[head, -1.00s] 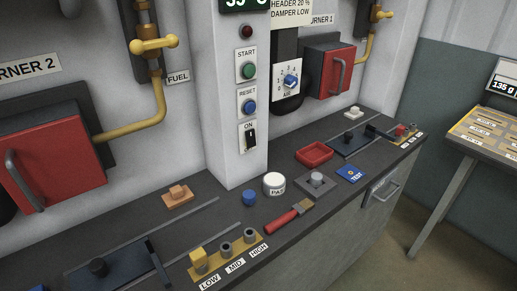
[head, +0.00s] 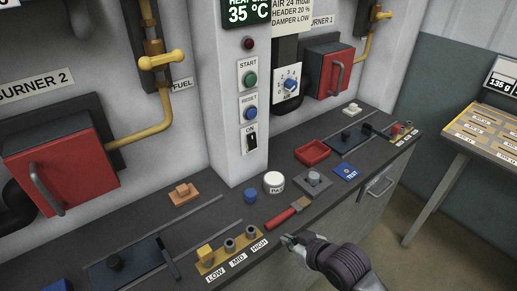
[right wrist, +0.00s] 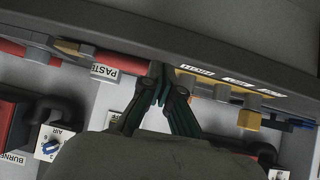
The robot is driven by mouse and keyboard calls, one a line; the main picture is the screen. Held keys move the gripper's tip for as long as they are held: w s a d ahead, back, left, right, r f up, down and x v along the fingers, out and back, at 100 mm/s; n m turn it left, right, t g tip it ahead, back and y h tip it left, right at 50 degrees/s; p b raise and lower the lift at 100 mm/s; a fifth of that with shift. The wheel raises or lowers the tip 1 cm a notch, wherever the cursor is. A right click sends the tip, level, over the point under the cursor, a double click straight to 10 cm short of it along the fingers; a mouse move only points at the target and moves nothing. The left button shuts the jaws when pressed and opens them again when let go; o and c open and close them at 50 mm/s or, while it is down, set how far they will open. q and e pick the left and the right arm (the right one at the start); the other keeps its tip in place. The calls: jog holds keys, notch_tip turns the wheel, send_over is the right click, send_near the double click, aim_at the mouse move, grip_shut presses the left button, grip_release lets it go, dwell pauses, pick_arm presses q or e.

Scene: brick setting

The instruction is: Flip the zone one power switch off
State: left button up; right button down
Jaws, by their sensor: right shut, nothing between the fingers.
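A black rocker switch (head: 251,142) on a white plate sits low on the front of the white column, under the RESET plate, with ON printed above it. No zone label on it is readable. My right gripper (head: 289,240) is at the counter's front edge, below and to the right of the switch and well apart from it. Its fingers (right wrist: 161,88) are shut and empty in the right wrist view. My left gripper is not in view.
On the counter are a yellow LOW/MID/HIGH block (head: 228,249), a red-handled brush (head: 288,212), a white paste jar (head: 273,182), a blue knob (head: 250,195) and a red tray (head: 312,152). Green START (head: 250,79) and blue RESET (head: 249,113) buttons sit above the switch.

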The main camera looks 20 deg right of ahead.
jog(key=w+d+r+t+y, duration=0.1)
jog(key=w+d+r+t, duration=0.1)
jog(key=w+r, duration=0.3)
jog(key=w+d+r+t+y, duration=0.1)
jog(key=w+d+r+t, duration=0.1)
jog(key=w+r, duration=0.4)
notch_tip(320, 180, up, 2)
jog(key=shift+w+r+n+t+y, duration=0.15)
jog(key=shift+r+n+t+y, duration=0.2)
jog(key=shift+t, duration=0.35)
jog(key=shift+f, duration=0.1)
jog(key=p, duration=0.3)
send_near(252, 141)
jog(key=w+a+f, duration=0.2)
jog(key=w+f, duration=0.2)
jog(key=w, duration=0.3)
jog(key=shift+s+a+f, duration=0.1)
jog(key=shift+s, duration=0.1)
